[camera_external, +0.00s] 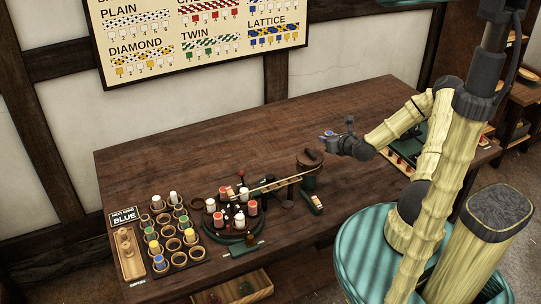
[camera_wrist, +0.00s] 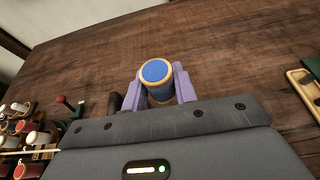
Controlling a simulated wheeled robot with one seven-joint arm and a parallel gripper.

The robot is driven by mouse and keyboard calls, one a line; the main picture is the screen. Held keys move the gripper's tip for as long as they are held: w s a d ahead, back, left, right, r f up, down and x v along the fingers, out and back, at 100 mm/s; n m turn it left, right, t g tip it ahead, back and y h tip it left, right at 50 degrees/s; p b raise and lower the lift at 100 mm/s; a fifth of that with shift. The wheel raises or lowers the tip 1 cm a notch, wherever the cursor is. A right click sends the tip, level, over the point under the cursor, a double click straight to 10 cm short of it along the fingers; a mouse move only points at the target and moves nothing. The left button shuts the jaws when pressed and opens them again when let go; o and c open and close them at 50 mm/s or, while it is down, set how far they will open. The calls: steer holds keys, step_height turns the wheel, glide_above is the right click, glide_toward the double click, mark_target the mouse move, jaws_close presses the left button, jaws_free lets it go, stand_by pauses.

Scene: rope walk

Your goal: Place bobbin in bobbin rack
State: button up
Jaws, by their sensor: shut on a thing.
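My gripper (camera_external: 326,138) is shut on a bobbin with a blue top and pale wooden rims. The bobbin (camera_wrist: 156,75) sits between the purple fingers (camera_wrist: 158,88) in the wrist view, its blue end facing the camera. What looks like the bobbin rack, a dark board with rows of round holders (camera_external: 172,245), lies at the table's left front. It holds several white, yellow and green bobbins and one blue bobbin (camera_external: 158,262); some holders look empty.
A round braiding stand (camera_external: 230,238) with red and white bobbins stands between rack and gripper, with a long rod to a dark drum (camera_external: 310,165). A wooden tray (camera_external: 128,262) and a sign reading BLUE (camera_external: 124,217) are left of the rack. The table's back is clear.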

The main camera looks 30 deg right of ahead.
steer(key=s+a+r+p, duration=0.1)
steer(key=s+a+p, duration=0.2)
steer(key=a, duration=0.3)
steer(key=s+a+r+p, duration=0.2)
steer(key=s+a+p, duration=0.1)
steer(key=a, duration=0.3)
steer(key=shift+r+p, duration=0.15)
steer(key=shift+p, duration=0.6)
steer(key=s+f+b, duration=0.4)
steer(key=f+b, duration=0.1)
steer(key=f, duration=0.5)
steer(key=shift+s+f, duration=0.15)
steer(key=shift+f, duration=0.1)
steer(key=shift+r, duration=0.1)
